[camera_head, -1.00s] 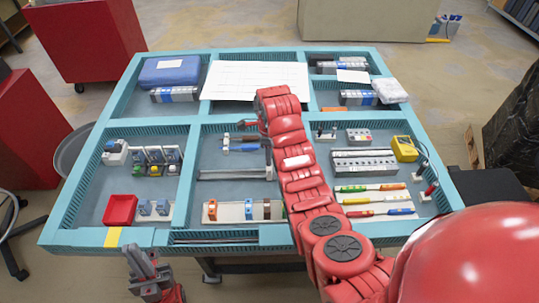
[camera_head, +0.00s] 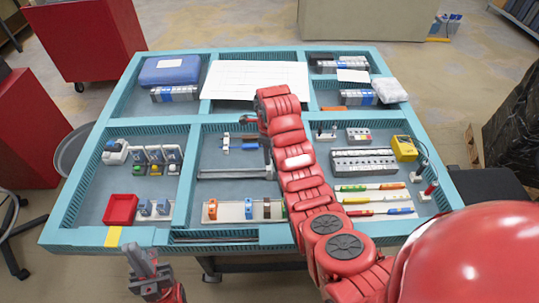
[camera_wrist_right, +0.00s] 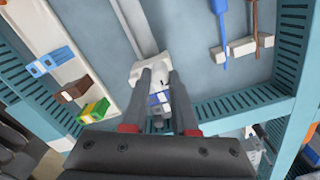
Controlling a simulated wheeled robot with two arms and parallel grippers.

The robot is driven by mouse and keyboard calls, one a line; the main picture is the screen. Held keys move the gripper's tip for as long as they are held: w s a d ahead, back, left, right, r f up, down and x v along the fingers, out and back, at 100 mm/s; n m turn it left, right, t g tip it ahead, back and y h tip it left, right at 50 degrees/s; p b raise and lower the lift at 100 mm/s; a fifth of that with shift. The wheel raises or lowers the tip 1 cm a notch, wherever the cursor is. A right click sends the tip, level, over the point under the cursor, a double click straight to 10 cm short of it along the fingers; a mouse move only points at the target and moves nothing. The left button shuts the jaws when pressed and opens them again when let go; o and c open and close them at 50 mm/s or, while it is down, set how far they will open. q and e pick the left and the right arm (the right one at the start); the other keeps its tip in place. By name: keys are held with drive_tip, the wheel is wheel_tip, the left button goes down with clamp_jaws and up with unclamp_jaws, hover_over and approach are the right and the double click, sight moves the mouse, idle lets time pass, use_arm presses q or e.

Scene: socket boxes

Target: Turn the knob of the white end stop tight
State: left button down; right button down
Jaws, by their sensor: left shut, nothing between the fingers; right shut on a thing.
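In the right wrist view, a white block (camera_wrist_right: 150,66), which looks like the end stop, sits at the end of a grey rail (camera_wrist_right: 136,24). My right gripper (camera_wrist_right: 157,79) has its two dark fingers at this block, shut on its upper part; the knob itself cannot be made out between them. A small blue and white part shows between the fingers, nearer the palm. In the head view my red right arm hides the rail's right end; the rail (camera_head: 232,174) lies in the middle compartment. My left gripper (camera_head: 141,262) is shut and empty, in front of the table's edge.
Orange, blue and brown blocks (camera_head: 248,209) stand on a white strip near the front. Teal slotted walls (camera_wrist_right: 235,107) divide the compartments.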

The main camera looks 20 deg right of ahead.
drive_tip(key=c, duration=1)
unclamp_jaws()
wheel_tip(320, 180, up, 9)
drive_tip(key=p, duration=0.7)
drive_tip(key=shift+f, duration=0.1)
drive_tip(key=shift+r, duration=4.3)
